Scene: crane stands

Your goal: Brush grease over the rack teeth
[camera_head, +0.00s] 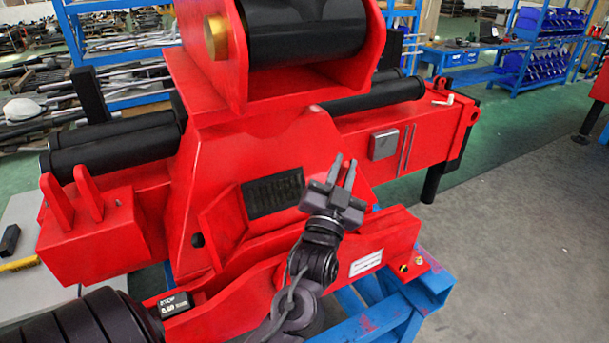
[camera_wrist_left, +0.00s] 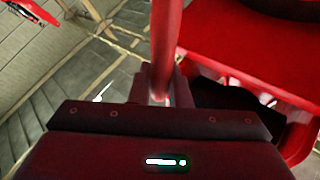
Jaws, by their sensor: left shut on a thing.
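The dark ribbed patch (camera_head: 273,193) in the middle of the red crane stand looks like the rack teeth. My left gripper (camera_head: 343,172) is to its right, in front of the red stand, with its fingers pointing up. In the left wrist view a narrow red bar (camera_wrist_left: 165,45) stands between the fingers, and the gripper is shut on it. I cannot tell whether it is a handle or part of the stand. A yellow strip like brush bristles (camera_head: 20,264) lies on the grey table at the far left. I see no grease on the teeth. My right gripper is not in view.
The red crane stand (camera_head: 420,140) fills the middle, with black cylinders (camera_head: 115,142) along its arms. A small black box (camera_head: 175,303) with a label sits at the lower left. Blue frame (camera_head: 380,310) lies below. Grey floor (camera_head: 530,220) is clear at right.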

